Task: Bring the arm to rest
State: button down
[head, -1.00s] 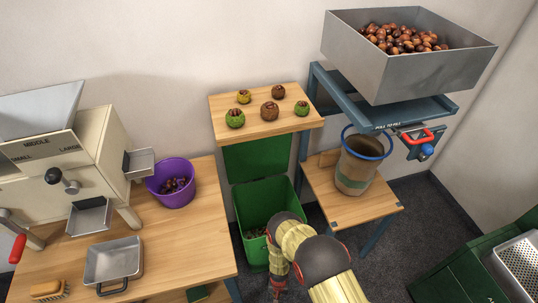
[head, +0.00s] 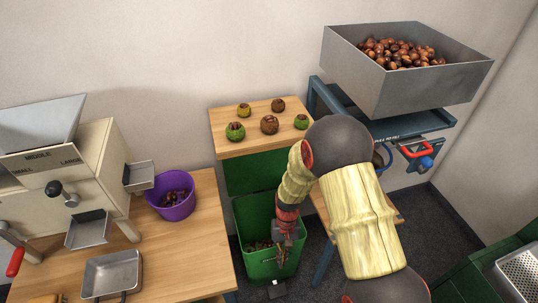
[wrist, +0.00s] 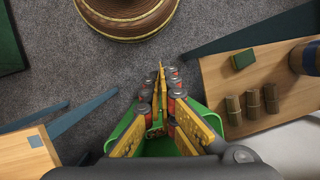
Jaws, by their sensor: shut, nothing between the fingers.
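My arm (head: 360,220) reaches across the lower middle of the head view, bent at a dark round joint. My gripper (head: 276,262) points down over the green bin (head: 284,212) and holds nothing. In the wrist view my gripper (wrist: 159,68) shows shut and empty, with its yellow and grey fingers together. A part of the green bin (wrist: 128,131) shows beside the fingers.
A wooden shelf (head: 245,146) with several chestnuts in husks stands behind the bin. A grey hopper (head: 386,87) of chestnuts is at right. At left are a purple bucket (head: 172,208), a metal pan (head: 104,277) and the sorting machine (head: 75,170). A round brown woven thing (wrist: 128,22) is on the floor.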

jog(key=s+d+r+t, duration=0.3)
jog(key=s+d+r, duration=0.1)
jog(key=r, duration=1)
jog(key=s+d+r+t, duration=0.3)
jog(key=s+d+r, duration=0.2)
jog(key=r, duration=0.9)
jog(key=s+d+r+m+t, duration=0.1)
jog(key=s+d+r+t, duration=0.2)
jog(key=r, duration=1.2)
jog(key=shift+s+d+h+p, duration=0.3)
jog(key=shift+s+d, duration=0.35)
jog(key=shift+d, duration=0.5)
jog(key=shift+f, duration=0.1)
